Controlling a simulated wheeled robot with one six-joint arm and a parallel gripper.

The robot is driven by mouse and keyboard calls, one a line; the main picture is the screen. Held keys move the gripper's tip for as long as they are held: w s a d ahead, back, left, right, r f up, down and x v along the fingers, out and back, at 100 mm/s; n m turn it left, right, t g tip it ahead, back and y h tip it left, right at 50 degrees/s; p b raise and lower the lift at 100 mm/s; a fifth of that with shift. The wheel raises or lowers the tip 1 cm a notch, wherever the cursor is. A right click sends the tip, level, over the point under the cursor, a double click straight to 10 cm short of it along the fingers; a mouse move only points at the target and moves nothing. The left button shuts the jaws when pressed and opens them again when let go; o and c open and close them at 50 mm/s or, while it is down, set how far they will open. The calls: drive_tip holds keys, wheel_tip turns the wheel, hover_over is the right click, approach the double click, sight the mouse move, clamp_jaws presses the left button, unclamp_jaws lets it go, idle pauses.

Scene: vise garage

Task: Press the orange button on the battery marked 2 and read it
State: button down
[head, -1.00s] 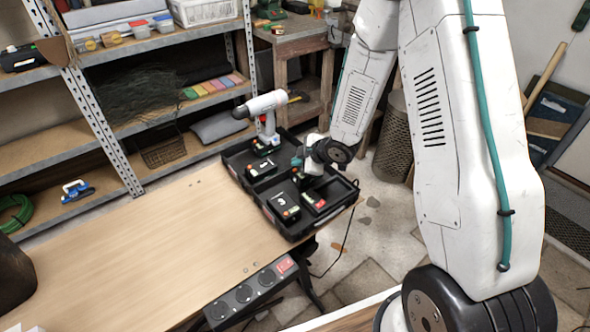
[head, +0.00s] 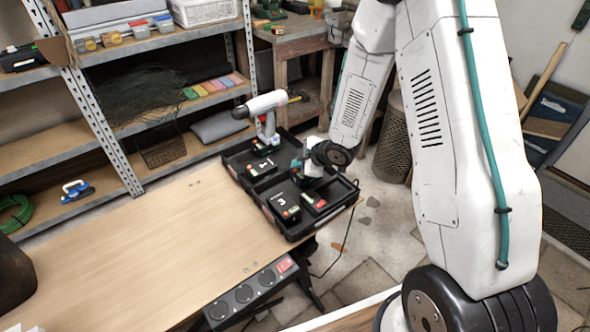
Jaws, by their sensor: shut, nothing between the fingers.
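A black compartment tray (head: 271,223) lies at the right end of the wooden bench and holds dark batteries with small coloured marks on top. One battery (head: 262,168) sits in the rear left compartment. Another battery (head: 285,207), with a white digit that looks like 3, sits in the front compartment. My gripper (head: 297,164) is shut and empty, low over the middle of the tray. A dark battery (head: 301,179) shows only partly just below my gripper; its number and button are hidden or too small to read. I cannot tell whether the fingertips touch it.
A white and grey drill (head: 267,105) stands at the tray's back edge, close to my gripper. A power strip (head: 245,295) is fixed along the bench's front edge. The bench top (head: 150,245) left of the tray is clear.

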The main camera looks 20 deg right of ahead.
sight(298, 172)
drive_tip(key=shift+f, duration=0.45)
idle(0.4)
drive_tip(key=shift+r, duration=0.85)
drive_tip(key=shift+r, duration=2.5)
